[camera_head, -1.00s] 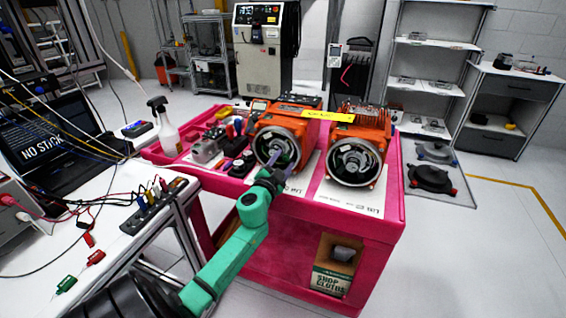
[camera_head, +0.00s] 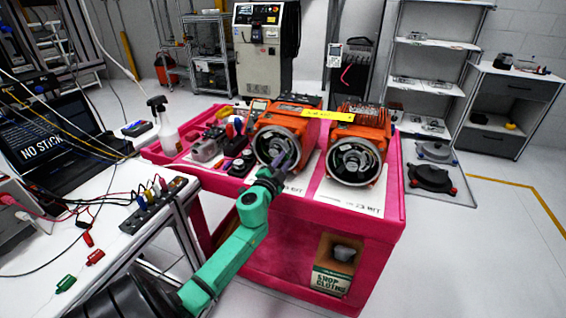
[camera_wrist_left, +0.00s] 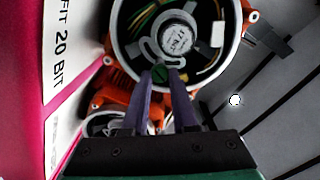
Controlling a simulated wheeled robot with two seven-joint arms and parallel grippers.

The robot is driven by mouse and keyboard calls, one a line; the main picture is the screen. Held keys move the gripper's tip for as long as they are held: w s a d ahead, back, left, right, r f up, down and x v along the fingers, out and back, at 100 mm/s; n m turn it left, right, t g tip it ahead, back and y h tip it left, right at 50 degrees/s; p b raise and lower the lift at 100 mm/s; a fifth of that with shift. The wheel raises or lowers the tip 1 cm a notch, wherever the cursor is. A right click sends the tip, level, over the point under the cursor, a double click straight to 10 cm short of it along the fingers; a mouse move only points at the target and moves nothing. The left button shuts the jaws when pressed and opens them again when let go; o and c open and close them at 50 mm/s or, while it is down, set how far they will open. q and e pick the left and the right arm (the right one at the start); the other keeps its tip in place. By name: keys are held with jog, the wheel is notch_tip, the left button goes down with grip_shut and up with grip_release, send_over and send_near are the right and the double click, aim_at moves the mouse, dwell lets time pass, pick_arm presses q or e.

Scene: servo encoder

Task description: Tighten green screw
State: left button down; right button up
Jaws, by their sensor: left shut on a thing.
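Two orange motor housings stand side by side on the pink cart (camera_head: 300,222), the left housing (camera_head: 262,120) and the right housing (camera_head: 375,132), each with a round open face. My left gripper (camera_head: 284,160) reaches up from below to the left housing's open face. In the left wrist view its two purple fingers (camera_wrist_left: 161,78) are shut on the green screw (camera_wrist_left: 159,73), at the slotted bracket (camera_wrist_left: 152,50) below the round encoder disc (camera_wrist_left: 177,38). Whether the screw is fully seated cannot be told. My right gripper is in neither view.
A yellow strip (camera_head: 328,115) lies across the tops of the housings. Tools and a spray bottle (camera_head: 163,125) crowd the cart's left side. A white bench (camera_head: 100,215) with cables stands at the left.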

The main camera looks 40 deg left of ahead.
pick_arm(q)
jog(key=m, duration=0.3)
jog(key=shift+m, duration=0.4)
jog(key=m, duration=0.3)
jog(key=shift+f+m+b, duration=0.1)
jog(key=shift+m+b, duration=0.2)
jog(key=m, duration=0.5)
jog(key=shift+m, duration=0.4)
jog(key=shift+f, duration=0.1)
jog(key=c, duration=0.7)
grip_release()
